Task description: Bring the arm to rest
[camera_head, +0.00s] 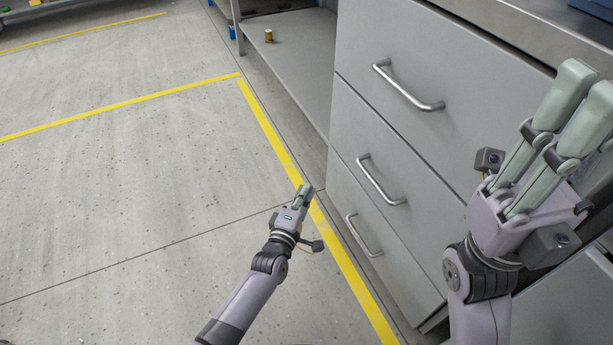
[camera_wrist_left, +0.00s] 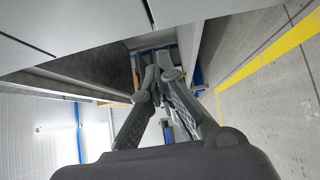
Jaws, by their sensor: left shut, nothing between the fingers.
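My left arm comes in from the lower left in the head view. Its gripper (camera_head: 305,192) is shut and empty, held in the air beside the grey drawer cabinet, over the yellow floor line in the picture. In the left wrist view the fingertips of this gripper (camera_wrist_left: 159,66) meet with nothing between them. My right gripper (camera_head: 588,92) is large at the right, its fingers pointing up in front of the cabinet. Its two fingers lie close side by side, and I cannot tell if the tips touch. I see nothing held in it.
The grey cabinet (camera_head: 365,100) has three drawers with protruding bar handles. A low shelf (camera_head: 300,50) beyond it bears a small brass-coloured can (camera_head: 268,36). A yellow line (camera_head: 270,130) runs along the floor near the cabinet. The floor (camera_head: 130,190) to the left is clear.

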